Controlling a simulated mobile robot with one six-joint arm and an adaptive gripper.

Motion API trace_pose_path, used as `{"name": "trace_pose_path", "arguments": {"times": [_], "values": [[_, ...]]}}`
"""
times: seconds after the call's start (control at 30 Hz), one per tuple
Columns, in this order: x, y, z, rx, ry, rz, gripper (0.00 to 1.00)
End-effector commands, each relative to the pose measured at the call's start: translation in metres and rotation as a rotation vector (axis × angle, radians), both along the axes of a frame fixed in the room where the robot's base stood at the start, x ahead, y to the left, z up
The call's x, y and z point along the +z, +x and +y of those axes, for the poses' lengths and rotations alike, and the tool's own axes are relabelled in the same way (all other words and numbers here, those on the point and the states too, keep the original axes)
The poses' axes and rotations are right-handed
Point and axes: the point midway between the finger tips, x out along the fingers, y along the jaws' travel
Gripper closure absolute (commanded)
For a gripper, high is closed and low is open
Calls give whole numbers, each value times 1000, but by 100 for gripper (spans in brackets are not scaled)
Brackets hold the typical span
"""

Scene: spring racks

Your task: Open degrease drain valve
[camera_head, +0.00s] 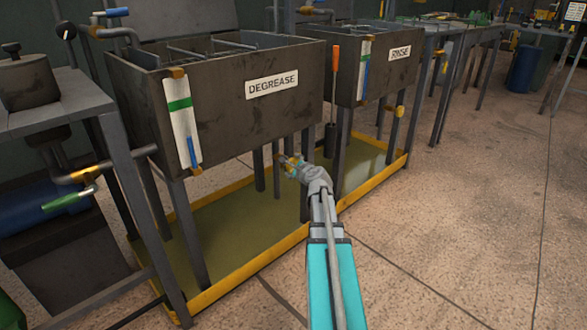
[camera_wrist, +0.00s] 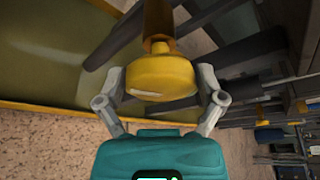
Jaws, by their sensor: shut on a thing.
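The dark metal tank with the white DEGREASE label (camera_head: 272,85) stands left of centre in the head view. The degrease drain valve shows in the wrist view as a round yellow knob (camera_wrist: 160,77) on a brownish stem. My gripper (camera_head: 288,163) is below the tank's front right part, its two grey fingers (camera_wrist: 161,80) on either side of the knob and shut on it. In the head view the knob is mostly hidden by the gripper, with only small yellow bits showing. How far the valve is turned cannot be told.
The RINSE tank (camera_head: 400,53) stands to the right with its own yellow knob (camera_head: 400,111). A yellow-rimmed drip tray (camera_head: 250,258) lies under both tanks. An orange-handled brush (camera_head: 334,75) hangs between them. A table with a pot (camera_head: 28,80) is at left. The floor at right is clear.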

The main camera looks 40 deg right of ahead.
Motion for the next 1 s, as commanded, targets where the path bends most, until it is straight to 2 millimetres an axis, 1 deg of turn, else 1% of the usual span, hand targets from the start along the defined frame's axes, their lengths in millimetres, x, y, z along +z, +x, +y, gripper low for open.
{"name": "trace_pose_path", "arguments": {"times": [0.03, 0.5, 0.8, 1.0], "values": [[-4, -1, 2, 4, -33, -1, 60], [-5, -1, 3, 3, -336, -25, 60], [-4, -1, 3, 3, -469, -34, 60], [-4, -1, 3, 3, -514, -38, 60]]}}
